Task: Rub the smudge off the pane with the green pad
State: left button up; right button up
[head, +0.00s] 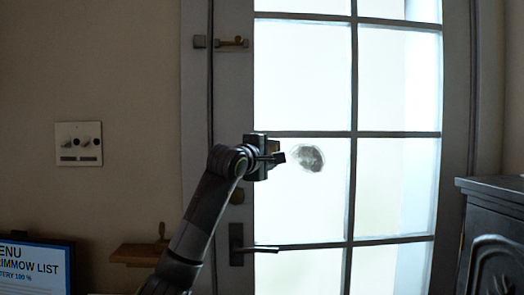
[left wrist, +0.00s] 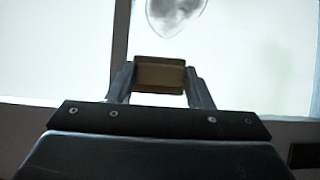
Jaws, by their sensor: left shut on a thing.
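The smudge (head: 308,158) is a grey, roundish patch on a bright pane (head: 300,190) of the door, in the middle row on the left. It also shows at the top of the left wrist view (left wrist: 178,12). My left gripper (head: 278,157) is just left of the smudge in the head view. In the left wrist view it is shut on a small block-like pad (left wrist: 160,75), which looks olive-brown in this light. The pad appears below the smudge there, and I cannot tell whether it touches the glass. My right gripper is not in view.
Dark bars divide the door's panes. A lever handle (head: 262,249) sticks out below my left gripper, and a latch (head: 221,42) sits higher up. A dark stove-like cabinet (head: 495,240) stands at the right. A small wooden shelf (head: 135,254) and a screen (head: 35,268) are at lower left.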

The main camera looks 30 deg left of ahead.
pick_arm(q)
jog(key=shift+w+d+r+p, duration=0.1)
jog(key=shift+w+d+p, duration=0.65)
jog(key=shift+d, duration=0.3)
jog(key=shift+w+d+p, duration=0.6)
jog(key=shift+w+d, duration=0.2)
jog(key=shift+d, duration=0.2)
jog(key=shift+w+d, duration=0.5)
jog(key=shift+d, duration=0.15)
jog(key=shift+w+d+f+b, duration=0.25)
jog(key=shift+f+b, duration=0.1)
jog(key=shift+b, duration=0.65)
jog(key=shift+w+d+b, duration=0.1)
jog(key=shift+d+b, duration=0.15)
jog(key=shift+b, duration=0.4)
jog(key=shift+w+d+r+b, duration=0.15)
jog(key=shift+d+b, duration=0.05)
jog(key=shift+b, duration=0.1)
